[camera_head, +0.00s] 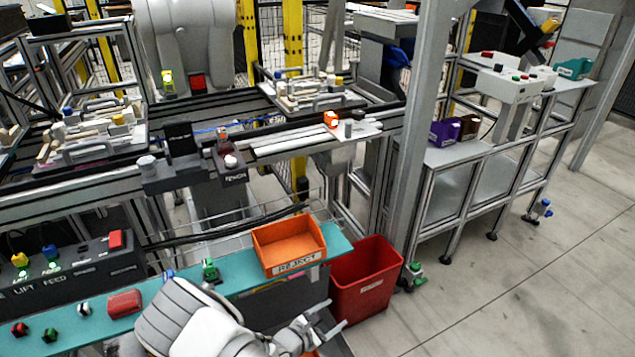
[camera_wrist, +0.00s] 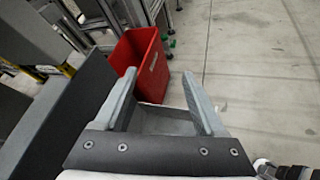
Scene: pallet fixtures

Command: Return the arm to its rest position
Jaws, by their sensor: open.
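My gripper (camera_head: 325,319) is at the lower middle of the head view, at the end of my white and grey arm (camera_head: 187,318). It hangs beyond the right end of the teal shelf, in front of the red bin. In the wrist view my gripper (camera_wrist: 160,92) has its two grey fingers spread wide apart. Nothing is held between them. The floor and part of the red bin (camera_wrist: 150,62) show past the fingertips.
An orange REJECT tray (camera_head: 290,247) stands on the teal shelf (camera_head: 230,285). The red bin (camera_head: 362,283) stands on the floor beside a grey post (camera_head: 428,120). A control box (camera_head: 75,270) is at left. Open floor (camera_head: 510,290) lies to the right.

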